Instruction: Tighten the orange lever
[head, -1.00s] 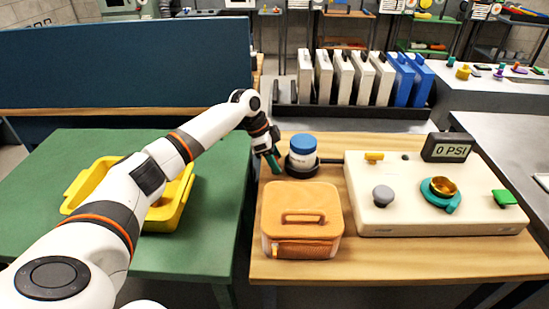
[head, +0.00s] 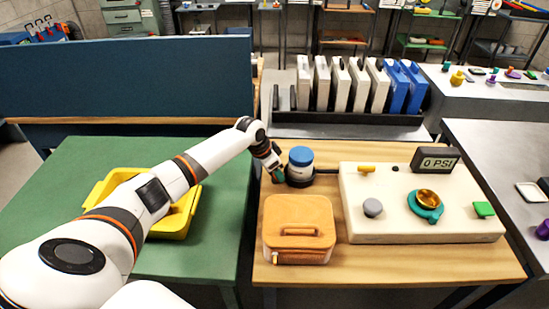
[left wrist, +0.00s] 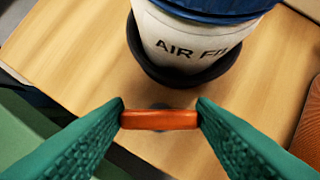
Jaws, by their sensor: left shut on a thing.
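The orange lever (left wrist: 160,120) shows in the left wrist view as a short bar below a white canister (left wrist: 180,40) marked "AIR FI…". My left gripper (head: 279,178) has teal ridged fingers. In the left wrist view its fingertips (left wrist: 160,112) are shut on the lever, one at each end. In the head view the gripper is just left of the canister (head: 299,170), which has a blue lid and sits in a dark round base (head: 299,182). The lever is hidden or too small in the head view. My right gripper is not in view.
An orange case (head: 298,215) stands in front of the canister. A cream panel (head: 380,215) with knobs and a "0 PSI" display (head: 437,161) is to the right. A yellow tray (head: 170,222) is on the green table at left. Upright white and blue cases (head: 350,85) stand behind.

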